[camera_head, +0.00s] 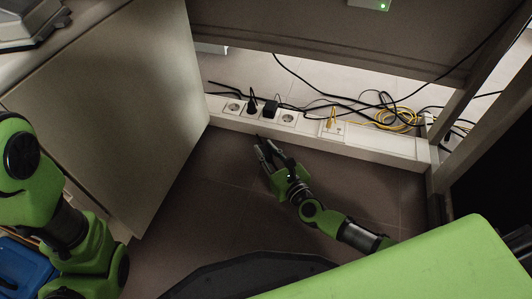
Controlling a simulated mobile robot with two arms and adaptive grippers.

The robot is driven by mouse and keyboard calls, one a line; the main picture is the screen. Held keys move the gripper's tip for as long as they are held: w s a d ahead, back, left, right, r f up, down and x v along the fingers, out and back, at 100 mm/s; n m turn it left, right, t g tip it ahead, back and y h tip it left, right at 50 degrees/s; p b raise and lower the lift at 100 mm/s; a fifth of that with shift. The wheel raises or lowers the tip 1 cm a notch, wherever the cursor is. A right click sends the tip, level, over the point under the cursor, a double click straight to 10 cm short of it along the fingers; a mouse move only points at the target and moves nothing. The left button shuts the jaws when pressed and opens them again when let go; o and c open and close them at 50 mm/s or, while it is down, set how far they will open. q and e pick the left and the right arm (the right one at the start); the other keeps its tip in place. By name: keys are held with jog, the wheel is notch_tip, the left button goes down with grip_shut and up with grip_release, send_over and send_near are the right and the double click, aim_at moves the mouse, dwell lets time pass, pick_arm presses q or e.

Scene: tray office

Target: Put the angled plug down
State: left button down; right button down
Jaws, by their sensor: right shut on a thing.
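My right gripper (265,153) is low over the brown floor in front of the white socket strip (305,123). Its dark fingers point toward the strip and are shut on a small dark thing, taken to be the angled plug. The plug is hardly told apart from the fingers, so its tilt and any contact with the floor cannot be told. My left arm comes in at the left edge; its gripper is out of view.
Two black plugs (270,108) sit in the strip beside free sockets (233,107). A yellow cable (398,118) and black cables lie tangled to the right. A cabinet panel (125,110) stands at left. The floor (215,200) around the gripper is clear.

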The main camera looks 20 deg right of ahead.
jog(key=shift+f, duration=0.55)
jog(key=c, duration=1.8)
grip_release()
jog(key=shift+r, duration=0.25)
jog(key=p+v, duration=0.1)
jog(key=v, duration=0.2)
jog(key=p+v, duration=0.1)
jog(key=v, duration=0.3)
jog(key=p+v, duration=0.1)
jog(key=v, duration=0.2)
jog(key=shift+s+r+p, duration=0.3)
jog(key=shift+r, duration=0.15)
jog(key=shift+s+d, duration=0.2)
jog(key=shift+s, duration=0.5)
